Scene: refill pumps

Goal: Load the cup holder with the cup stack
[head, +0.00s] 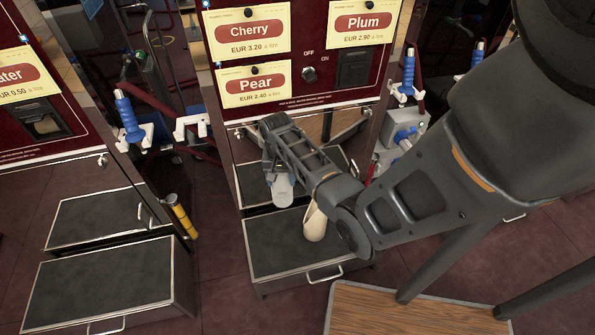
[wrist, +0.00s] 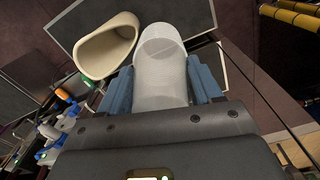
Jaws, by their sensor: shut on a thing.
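A pale, translucent cup stack (head: 283,190) hangs from my gripper (head: 268,172) in front of the middle machine. In the wrist view the cup stack (wrist: 160,70) sits between the two blue fingers of my gripper (wrist: 160,88), which are shut on it, with its rounded end pointing away. A cream, open-mouthed hollow vessel (head: 315,223), which looks like the cup holder, is right of the stack and partly behind my arm. In the wrist view this vessel (wrist: 105,47) is left of the stack, with its wide mouth showing. The two look apart. What bears the vessel is hidden.
A dark-topped drawer box (head: 280,258) lies below my gripper. A similar box (head: 95,285) is at the left. The machine front with Cherry, Plum and Pear labels (head: 252,86) stands behind. Blue-handled fittings (head: 128,118) flank it. A wooden surface (head: 400,312) is at the front.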

